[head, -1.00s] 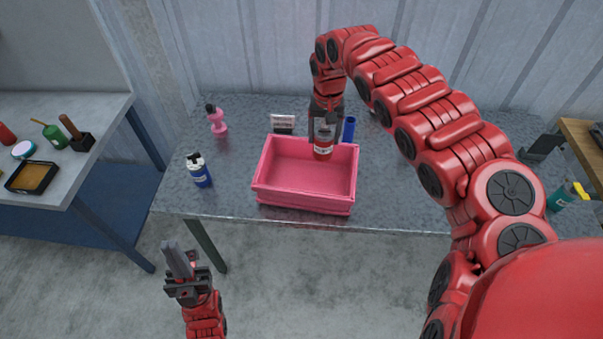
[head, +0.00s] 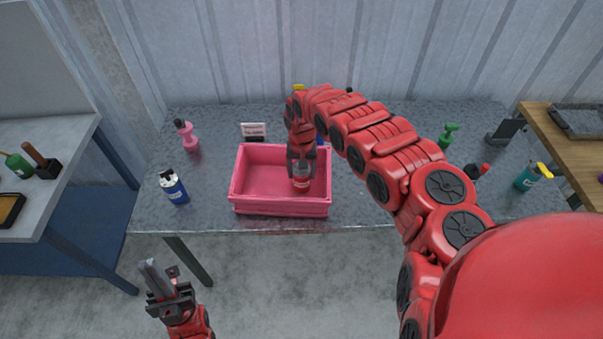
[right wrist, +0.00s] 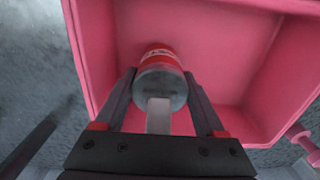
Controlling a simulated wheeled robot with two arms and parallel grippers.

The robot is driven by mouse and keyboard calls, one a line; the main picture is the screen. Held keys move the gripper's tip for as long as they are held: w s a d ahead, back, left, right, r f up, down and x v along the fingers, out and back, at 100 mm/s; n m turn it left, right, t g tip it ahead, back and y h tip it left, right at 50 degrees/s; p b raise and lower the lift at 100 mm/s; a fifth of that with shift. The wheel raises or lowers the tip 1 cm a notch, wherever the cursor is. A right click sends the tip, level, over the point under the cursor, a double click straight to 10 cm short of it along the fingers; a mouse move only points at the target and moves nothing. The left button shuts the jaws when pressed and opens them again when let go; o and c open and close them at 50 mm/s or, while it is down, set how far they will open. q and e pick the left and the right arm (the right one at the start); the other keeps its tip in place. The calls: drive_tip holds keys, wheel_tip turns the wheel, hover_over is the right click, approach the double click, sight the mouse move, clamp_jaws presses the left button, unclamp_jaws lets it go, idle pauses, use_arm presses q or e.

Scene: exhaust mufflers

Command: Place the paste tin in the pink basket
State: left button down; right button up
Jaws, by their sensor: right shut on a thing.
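The pink basket (head: 282,208) stands on the grey table, open at the top. The paste tin (head: 301,184), red with a grey end, is held by my right gripper (head: 301,170) inside the basket's outline, toward its right side. In the right wrist view the paste tin (right wrist: 160,72) sits between the two fingers of the right gripper (right wrist: 160,95), with the pink basket (right wrist: 215,45) around and below it. Whether the tin touches the basket floor I cannot tell. My left gripper (head: 158,278) is empty, low in front of the table; its finger gap is unclear.
On the table (head: 230,121), a blue bottle (head: 174,188) and a pink bottle (head: 187,136) stand left of the basket. A small sign (head: 253,131) is behind it. A green spray bottle (head: 447,137) and a teal bottle (head: 529,177) are at the right.

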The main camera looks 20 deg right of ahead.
drive_tip(key=shift+f, duration=0.9)
drive_tip(key=shift+f, duration=0.15)
drive_tip(key=o, duration=1.5)
drive_tip(key=shift+c, duration=0.2)
